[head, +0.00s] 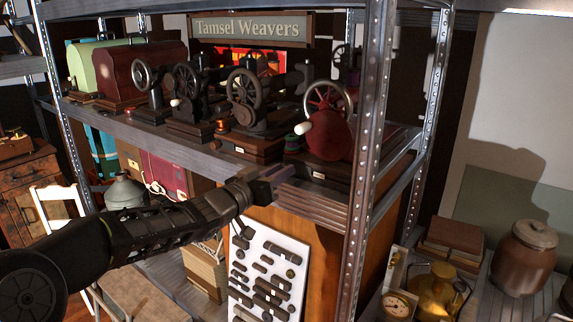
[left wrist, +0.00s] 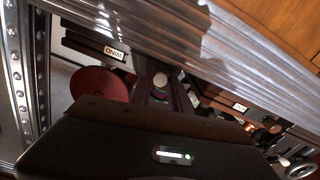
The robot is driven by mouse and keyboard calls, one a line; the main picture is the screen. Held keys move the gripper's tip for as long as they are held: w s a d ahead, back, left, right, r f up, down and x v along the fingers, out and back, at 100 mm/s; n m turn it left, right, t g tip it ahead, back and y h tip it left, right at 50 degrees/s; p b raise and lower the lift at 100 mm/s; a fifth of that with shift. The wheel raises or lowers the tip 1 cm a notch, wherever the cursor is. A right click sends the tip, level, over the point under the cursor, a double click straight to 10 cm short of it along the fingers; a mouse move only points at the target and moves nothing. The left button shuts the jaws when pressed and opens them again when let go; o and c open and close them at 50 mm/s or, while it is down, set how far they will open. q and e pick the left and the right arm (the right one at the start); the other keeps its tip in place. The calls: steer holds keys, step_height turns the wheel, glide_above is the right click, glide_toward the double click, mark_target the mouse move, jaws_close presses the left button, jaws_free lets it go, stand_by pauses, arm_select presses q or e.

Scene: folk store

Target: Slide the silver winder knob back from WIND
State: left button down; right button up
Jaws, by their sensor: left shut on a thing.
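A row of old sewing machines stands on the metal shelf. The one at the right has a red wheel (head: 327,98), and a dark-wheeled machine (head: 246,92) stands to its left. My left gripper (head: 268,184) reaches the front edge of the shelf, below and between these two machines. In the left wrist view a small silver, round-ended piece (left wrist: 160,79), which looks like the winder knob, shows near the fingers. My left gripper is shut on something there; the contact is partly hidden. My right gripper is not in view.
The ribbed shelf edge (left wrist: 225,48) passes close to my left gripper. A perforated metal post (head: 364,150) stands to its right. A white board with dark cylindrical parts (head: 264,275) hangs below. Small label plates (head: 318,175) mark the machine bases.

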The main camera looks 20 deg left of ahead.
arm_select(q)
steer(key=shift+a, duration=0.25)
steer(key=c, duration=1.2)
jaws_free()
steer(key=shift+w+a, duration=0.1)
steer(key=shift+c, duration=0.2)
steer(key=v, duration=0.8)
steer(key=shift+b, duration=0.4)
